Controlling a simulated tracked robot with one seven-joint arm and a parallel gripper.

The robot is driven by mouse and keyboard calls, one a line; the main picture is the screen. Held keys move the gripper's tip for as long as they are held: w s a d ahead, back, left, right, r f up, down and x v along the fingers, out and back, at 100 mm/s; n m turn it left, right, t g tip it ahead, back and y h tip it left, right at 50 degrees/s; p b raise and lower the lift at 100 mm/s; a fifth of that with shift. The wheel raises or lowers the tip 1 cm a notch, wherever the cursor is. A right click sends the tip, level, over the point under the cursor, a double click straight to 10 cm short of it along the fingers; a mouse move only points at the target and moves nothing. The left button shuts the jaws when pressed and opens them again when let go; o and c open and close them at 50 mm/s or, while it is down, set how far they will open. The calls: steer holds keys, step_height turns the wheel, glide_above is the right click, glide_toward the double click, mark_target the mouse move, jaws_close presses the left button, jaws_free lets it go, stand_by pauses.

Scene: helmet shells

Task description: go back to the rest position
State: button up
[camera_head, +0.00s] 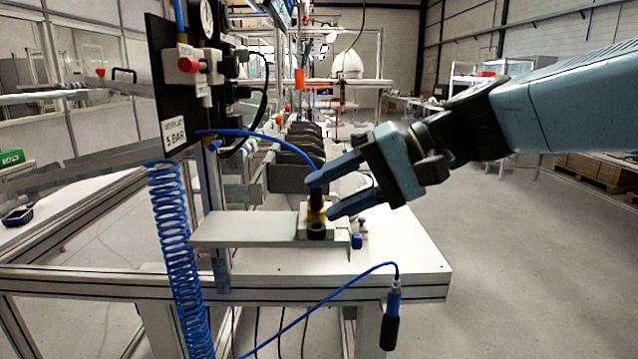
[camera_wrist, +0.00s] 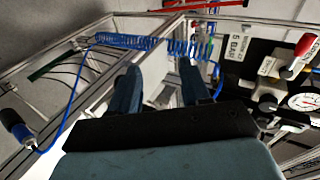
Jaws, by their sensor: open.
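My gripper (camera_head: 322,198) reaches in from the right in the head view, with its two blue fingers apart. The fingertips are close to a small fixture block (camera_head: 305,222) with a brass-coloured fitting on the white bench. I cannot tell whether a finger touches the fitting, where the blue hose ends. In the wrist view my gripper (camera_wrist: 160,85) shows both fingers spread, and no held object shows between them.
A blue-and-black tool (camera_head: 391,315) hangs off the front edge. Open floor lies at right.

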steer(key=d+f+t+h, duration=0.2)
steer(key=d+f+h, duration=0.2)
steer(key=d, duration=0.6)
steer(key=d+f+t+h, duration=0.2)
steer(key=d+f+h, duration=0.3)
steer(key=d+h, duration=0.3)
steer(key=d, duration=0.3)
steer(key=shift+s+d+f, duration=0.15)
steer(key=shift+d, duration=0.05)
steer(key=shift+c, duration=0.5)
